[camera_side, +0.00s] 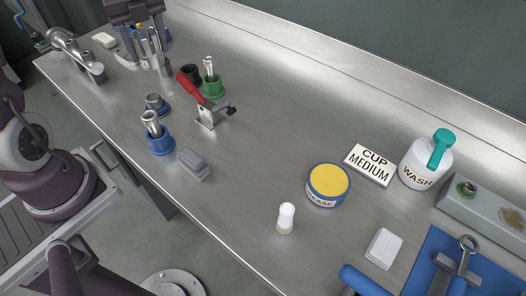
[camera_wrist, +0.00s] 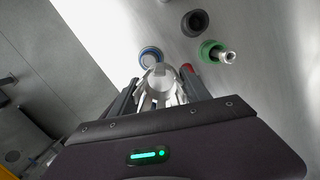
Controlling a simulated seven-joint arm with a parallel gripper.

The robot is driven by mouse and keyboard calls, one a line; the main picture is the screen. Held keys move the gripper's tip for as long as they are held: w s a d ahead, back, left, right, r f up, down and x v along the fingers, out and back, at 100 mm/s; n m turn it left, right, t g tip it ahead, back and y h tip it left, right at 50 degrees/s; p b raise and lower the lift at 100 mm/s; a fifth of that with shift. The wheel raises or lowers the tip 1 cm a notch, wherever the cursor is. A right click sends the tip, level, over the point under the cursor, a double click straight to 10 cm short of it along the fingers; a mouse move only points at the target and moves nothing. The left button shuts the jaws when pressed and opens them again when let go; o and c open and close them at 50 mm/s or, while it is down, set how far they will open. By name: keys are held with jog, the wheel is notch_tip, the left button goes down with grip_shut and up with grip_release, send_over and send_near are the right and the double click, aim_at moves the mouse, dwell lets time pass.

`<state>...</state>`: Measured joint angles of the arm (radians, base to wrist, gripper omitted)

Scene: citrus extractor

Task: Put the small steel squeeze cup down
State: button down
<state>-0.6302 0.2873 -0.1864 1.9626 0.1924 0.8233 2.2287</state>
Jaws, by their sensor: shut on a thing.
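My gripper (camera_side: 148,54) is at the far left end of the steel bench in the side view. It is shut on a small pale steel squeeze cup (camera_wrist: 160,86) with slotted prongs, which shows between the fingers in the wrist view. In the side view the fingers partly hide the cup, and I cannot tell whether it touches anything below. In the wrist view a blue ring-shaped holder (camera_wrist: 151,57) lies just beyond the cup, partly covered by it.
A green holder (camera_side: 213,89) with a steel part, a black ring (camera_side: 190,72) and a red-handled clamp (camera_side: 207,112) stand nearby. Blue holders (camera_side: 161,145) sit nearer the front edge. A steel pipe fitting (camera_side: 78,52) is at left.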

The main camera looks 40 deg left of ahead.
jog(key=w+d+m, duration=0.2)
jog(key=d+m, duration=0.2)
jog(key=d, duration=0.6)
jog(key=w+d+m+t+h, duration=0.1)
jog(key=d+m, duration=0.3)
jog(key=d, duration=0.6)
jog(key=w+d+m, duration=0.2)
jog(key=d+m, duration=0.2)
jog(key=d, duration=0.6)
jog(key=f, duration=1.5)
jog(key=shift+d+f, duration=0.15)
jog(key=shift+d, duration=0.05)
jog(key=shift+f, duration=0.1)
jog(key=c, duration=0.5)
grip_release()
notch_tip(320, 180, up, 12)
jog(key=s, duration=0.1)
jog(key=shift+s+d, duration=0.15)
jog(key=shift+s, duration=0.05)
